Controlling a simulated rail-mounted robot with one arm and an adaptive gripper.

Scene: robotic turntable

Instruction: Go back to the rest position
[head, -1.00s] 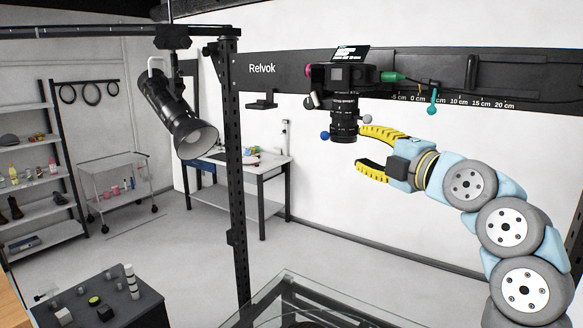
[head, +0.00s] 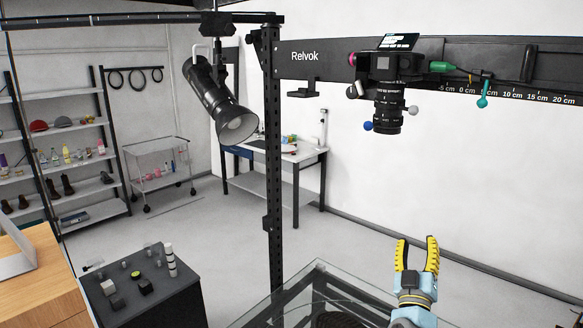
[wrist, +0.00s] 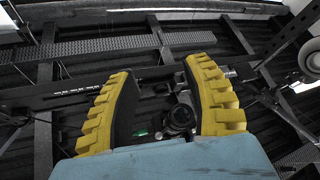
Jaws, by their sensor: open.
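My gripper (head: 416,256) is at the lower right of the head view, its yellow fingers pointing up, apart and empty. It is below the camera (head: 388,105) on the black rail and clear of it, beside the glass-topped turntable case (head: 318,282). In the wrist view my gripper (wrist: 168,95) shows both yellow fingers spread, with nothing between them. That view looks up at dark ceiling beams, and a dark round lens (wrist: 180,116) shows beyond the fingers.
A studio lamp (head: 222,105) hangs by the black upright post (head: 272,170). A dark table (head: 165,295) with small objects stands at the lower left. A workbench (head: 268,180), a wire cart (head: 158,178) and shelves (head: 75,95) are farther back. The space right of my gripper looks clear.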

